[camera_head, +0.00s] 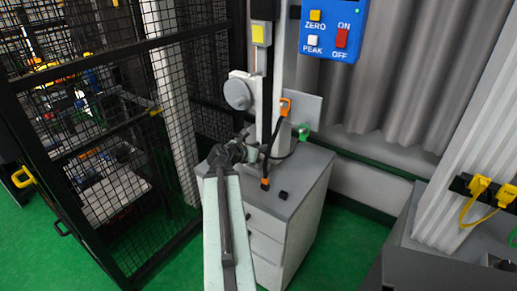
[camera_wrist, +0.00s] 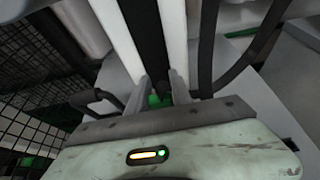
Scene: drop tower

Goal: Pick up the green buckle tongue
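The green buckle tongue (camera_head: 303,131) is a small green piece at the lower right of a pale plate on the column, below an orange tongue. My gripper (camera_head: 238,148) is over the grey cabinet, left of the green tongue and apart from it. In the wrist view, the two pale fingers (camera_wrist: 161,85) stand apart in front of the column's black slot. A small green patch shows between them; I cannot tell whether it is a part or the floor behind. I see nothing clearly held.
The orange tongue (camera_head: 285,106) hangs near a black strap that loops over the cabinet (camera_head: 305,171). An orange-tipped piece (camera_head: 265,184) and a small black block (camera_head: 283,195) are on the cabinet top. A mesh cage (camera_head: 95,110) stands left; a blue control panel (camera_head: 332,30) is above right.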

